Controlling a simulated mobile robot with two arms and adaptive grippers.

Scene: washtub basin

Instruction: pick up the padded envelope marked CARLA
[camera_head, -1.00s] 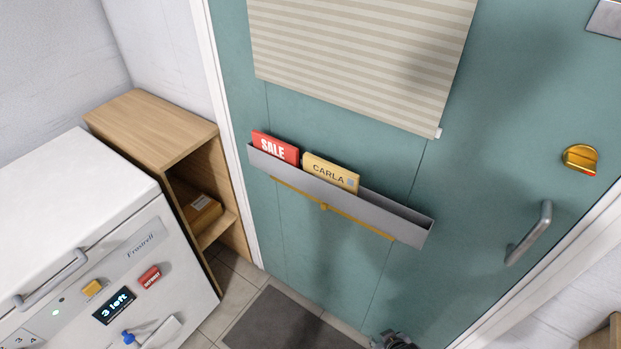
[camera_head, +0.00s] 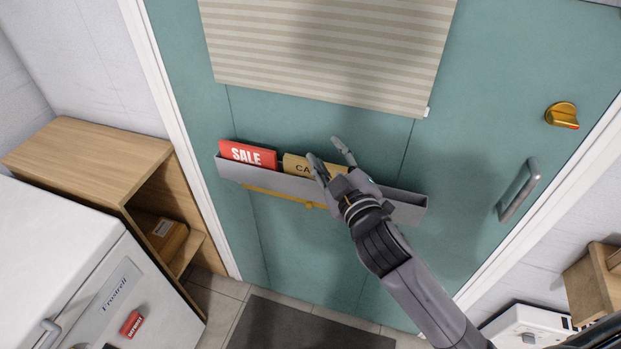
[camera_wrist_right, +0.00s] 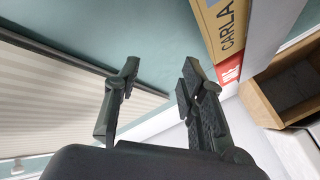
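The tan padded envelope marked CARLA (camera_head: 298,164) stands in a grey rack (camera_head: 408,206) on the teal door. Its right part is hidden behind my right gripper in the head view. It also shows at the upper right of the right wrist view (camera_wrist_right: 222,30). My right gripper (camera_head: 326,154) is open and empty, at the right end of the envelope. In the right wrist view the envelope lies beside the fingers (camera_wrist_right: 157,78), not between them. My left gripper is not in view.
A red SALE mailer (camera_head: 247,154) stands left of the envelope in the rack. A striped blind (camera_head: 325,50) hangs above. A door handle (camera_head: 519,190) and gold knob (camera_head: 562,115) are to the right. A wooden shelf (camera_head: 90,165) and white machine (camera_head: 50,250) stand left.

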